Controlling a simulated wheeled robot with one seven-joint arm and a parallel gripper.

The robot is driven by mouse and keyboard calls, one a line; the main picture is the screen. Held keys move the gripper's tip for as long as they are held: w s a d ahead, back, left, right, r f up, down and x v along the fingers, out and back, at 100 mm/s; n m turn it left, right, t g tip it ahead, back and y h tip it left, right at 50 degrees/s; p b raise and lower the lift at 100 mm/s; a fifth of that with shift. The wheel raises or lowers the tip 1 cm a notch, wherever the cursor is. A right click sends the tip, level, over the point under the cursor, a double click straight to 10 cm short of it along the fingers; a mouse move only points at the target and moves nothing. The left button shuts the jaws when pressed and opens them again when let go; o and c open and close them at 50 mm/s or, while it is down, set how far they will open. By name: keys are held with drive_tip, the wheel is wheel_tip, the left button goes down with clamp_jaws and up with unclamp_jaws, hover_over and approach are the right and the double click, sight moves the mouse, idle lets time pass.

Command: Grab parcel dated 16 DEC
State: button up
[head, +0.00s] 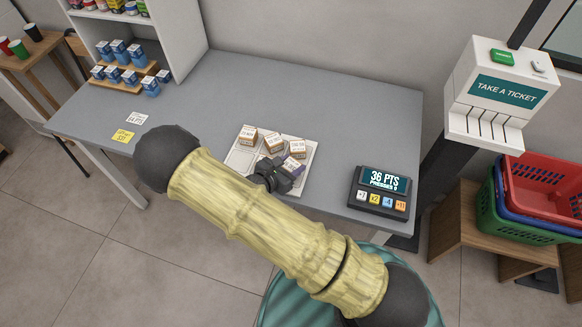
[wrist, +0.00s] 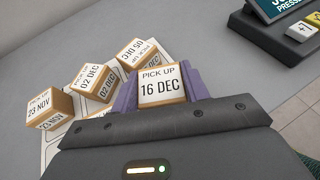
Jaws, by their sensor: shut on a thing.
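The parcel marked PICK UP 16 DEC (wrist: 161,86) is a small box with a white label and orange-brown sides. In the wrist view it sits between the purple fingers of my gripper (wrist: 158,92), which is shut on it. In the head view my gripper (head: 285,177) is over the right part of a white tray (head: 241,160), partly hidden by my arm. I cannot tell whether the parcel still touches the tray. Beside it are parcels marked 23 NOV (wrist: 45,108), 02 DEC (wrist: 93,82) and one with an upside-down label, seemingly 05 DEC (wrist: 137,55).
A points device (head: 380,190) reading 36 PTS stands right of the tray. Blue-and-white boxes (head: 123,75) stand at the counter's left, near paper cards (head: 123,136). A ticket machine (head: 497,95) and stacked baskets (head: 540,190) are at right. The counter's back (head: 310,90) is clear.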

sight(291, 165)
wheel_tip(291, 165, up, 8)
drive_tip(key=shift+r+b, duration=0.2)
drive_tip(key=shift+b, duration=0.2)
drive_tip(key=shift+r, duration=0.15)
idle(0.3)
